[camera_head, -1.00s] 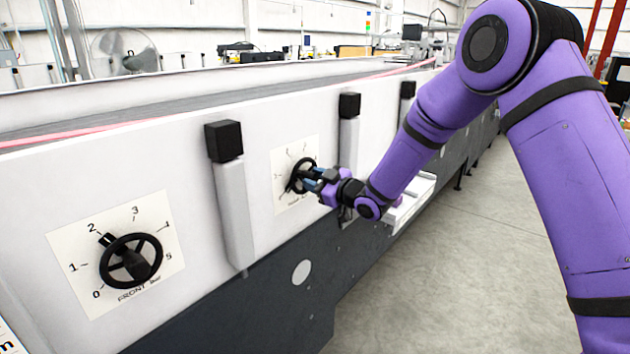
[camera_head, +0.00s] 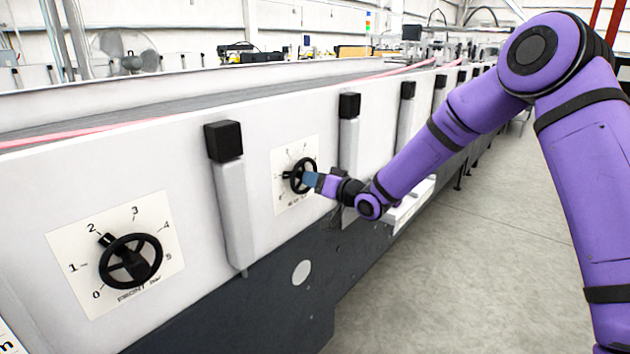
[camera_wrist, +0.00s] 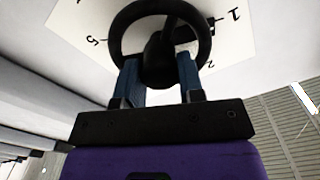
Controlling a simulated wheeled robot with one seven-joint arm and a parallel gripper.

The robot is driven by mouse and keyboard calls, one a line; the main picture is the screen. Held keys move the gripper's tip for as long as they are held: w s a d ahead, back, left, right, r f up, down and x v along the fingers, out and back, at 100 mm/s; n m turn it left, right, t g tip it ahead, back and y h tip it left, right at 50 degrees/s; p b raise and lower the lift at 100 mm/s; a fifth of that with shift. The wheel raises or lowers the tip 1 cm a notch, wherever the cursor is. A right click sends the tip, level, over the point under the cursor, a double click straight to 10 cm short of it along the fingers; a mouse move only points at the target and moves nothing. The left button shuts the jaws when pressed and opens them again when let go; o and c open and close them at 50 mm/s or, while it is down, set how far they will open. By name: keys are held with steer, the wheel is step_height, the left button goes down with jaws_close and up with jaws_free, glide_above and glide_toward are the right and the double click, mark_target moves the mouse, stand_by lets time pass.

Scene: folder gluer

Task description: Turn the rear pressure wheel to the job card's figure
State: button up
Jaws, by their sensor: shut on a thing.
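The rear pressure wheel (camera_head: 301,175) is a small black handwheel on a white dial plate (camera_head: 281,157) on the machine's side. My gripper (camera_head: 313,181) is at the wheel's right side, with its jaws shut on it. In the wrist view the two blue fingers (camera_wrist: 159,76) sit on either side of the lower part of the black wheel (camera_wrist: 163,9). A 5 and a 1 show on its dial plate (camera_wrist: 85,22).
Upright grey posts with black caps (camera_head: 223,141) stand out from the panel on both sides of the rear dial. A printed white sheet (camera_head: 8,338) is cut off at the lower left and cannot be read. The grey floor (camera_head: 460,260) at right is clear.

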steer(key=m, duration=0.4)
steer(key=shift+m, duration=2.6)
steer(key=shift+f, duration=0.1)
steer(key=o, duration=0.9)
steer(key=shift+d, duration=0.1)
steer(key=v, duration=1)
steer(key=shift+s+d, duration=0.2)
steer(key=shift+d, duration=0.05)
